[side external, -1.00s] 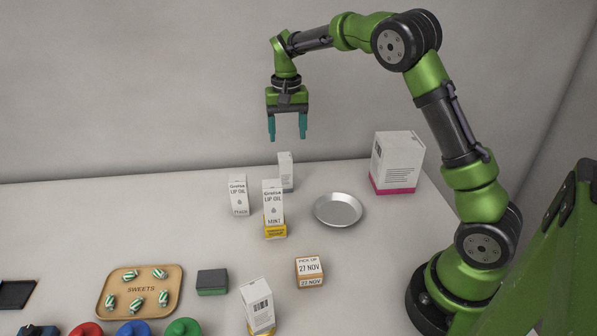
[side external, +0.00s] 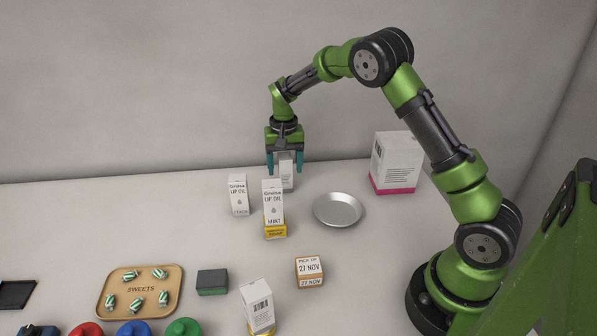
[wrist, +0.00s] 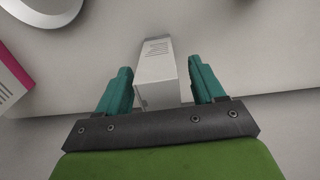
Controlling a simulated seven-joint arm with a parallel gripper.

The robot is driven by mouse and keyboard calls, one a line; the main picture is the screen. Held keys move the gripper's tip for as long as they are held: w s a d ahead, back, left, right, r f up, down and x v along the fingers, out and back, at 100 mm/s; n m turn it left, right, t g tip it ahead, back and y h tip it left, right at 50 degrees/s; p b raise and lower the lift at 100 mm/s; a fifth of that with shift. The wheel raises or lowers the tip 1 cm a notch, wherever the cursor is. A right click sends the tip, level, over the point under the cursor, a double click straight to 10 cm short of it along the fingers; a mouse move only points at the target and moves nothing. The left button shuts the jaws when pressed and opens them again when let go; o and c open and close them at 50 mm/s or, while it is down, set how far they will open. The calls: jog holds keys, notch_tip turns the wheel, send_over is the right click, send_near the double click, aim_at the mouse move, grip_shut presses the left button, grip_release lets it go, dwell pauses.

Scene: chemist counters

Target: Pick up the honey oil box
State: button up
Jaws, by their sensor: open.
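My gripper (side external: 285,170) is open and points down at the back of the counter. Its teal fingers stand on either side of a small white box (side external: 286,176), which also shows between the fingers in the wrist view (wrist: 156,80). The box is upright and its name cannot be read. A Lip Oil box (side external: 238,194) with small print like "peach" stands to the left. Another white box (side external: 257,304) with a barcode stands near the front. No label reading honey is legible.
A round metal dish (side external: 338,210) lies to the right of the boxes. A large white and pink box (side external: 394,163) stands behind it. A date block (side external: 310,271), a dark green block (side external: 212,282) and a sweets tray (side external: 112,302) are nearer the front.

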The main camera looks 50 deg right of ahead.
jog(key=shift+c, duration=0.5)
jog(key=c, duration=1)
jog(key=shift+o, duration=0.2)
